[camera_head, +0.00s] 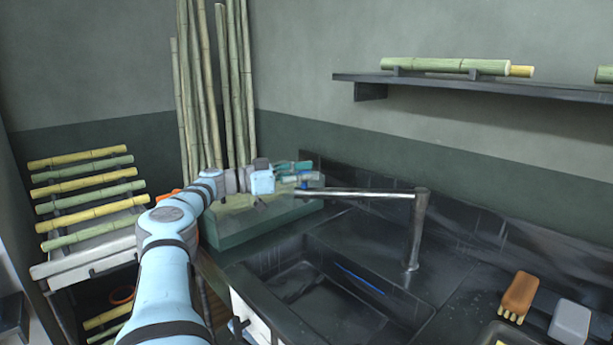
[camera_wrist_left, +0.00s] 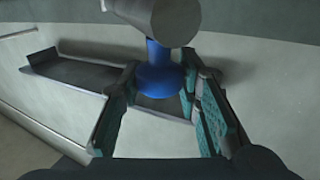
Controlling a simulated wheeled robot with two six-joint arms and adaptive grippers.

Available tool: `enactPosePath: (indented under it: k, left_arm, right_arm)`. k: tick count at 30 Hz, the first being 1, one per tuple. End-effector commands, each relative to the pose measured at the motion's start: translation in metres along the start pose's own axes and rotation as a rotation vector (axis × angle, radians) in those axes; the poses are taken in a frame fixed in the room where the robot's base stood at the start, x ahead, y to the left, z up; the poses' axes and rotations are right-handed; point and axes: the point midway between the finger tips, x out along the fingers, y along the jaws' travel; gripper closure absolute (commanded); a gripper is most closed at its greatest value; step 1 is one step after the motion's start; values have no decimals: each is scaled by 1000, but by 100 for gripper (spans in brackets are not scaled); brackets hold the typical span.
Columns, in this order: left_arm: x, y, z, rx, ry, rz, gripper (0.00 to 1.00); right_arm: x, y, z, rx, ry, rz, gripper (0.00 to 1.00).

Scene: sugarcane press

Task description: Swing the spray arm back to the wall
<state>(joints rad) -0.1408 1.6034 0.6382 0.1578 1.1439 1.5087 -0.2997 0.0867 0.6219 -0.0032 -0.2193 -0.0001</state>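The spray arm (camera_head: 365,193) is a grey metal pipe that runs left from the top of an upright post (camera_head: 417,230) behind the sink. It reaches out over the sink's left side. A blue nozzle (camera_wrist_left: 160,70) hangs at its free end. My left gripper (camera_head: 312,173) is at that end, by the left of the sink. In the left wrist view its teal fingers (camera_wrist_left: 160,75) stand apart, with the nozzle between their tips. I cannot tell whether either finger touches it. My right gripper is in neither view.
A dark sink (camera_head: 330,290) lies below the pipe. A green bin (camera_head: 250,232) stands under my left gripper. A brush (camera_head: 518,295) and a grey block (camera_head: 570,322) lie at the right. A wall shelf (camera_head: 450,83) holds cane, and a cane rack (camera_head: 90,250) stands left.

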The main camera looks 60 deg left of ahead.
Motion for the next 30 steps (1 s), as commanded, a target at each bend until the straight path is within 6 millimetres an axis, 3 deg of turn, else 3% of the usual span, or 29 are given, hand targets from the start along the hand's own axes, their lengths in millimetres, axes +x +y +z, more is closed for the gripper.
enactPosePath:
  k: [3,13,24,30]
  left_arm:
    - [1,0,0,0,1,1,51]
    - [2,1,-5,2,1,5,51]
    - [-1,-1,-84,5,-6,-3,51]
    - [0,1,-101,3,1,2,51]
  right_arm:
    - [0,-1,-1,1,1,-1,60]
    - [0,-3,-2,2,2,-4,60]
    - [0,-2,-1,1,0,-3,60]
    - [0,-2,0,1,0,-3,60]
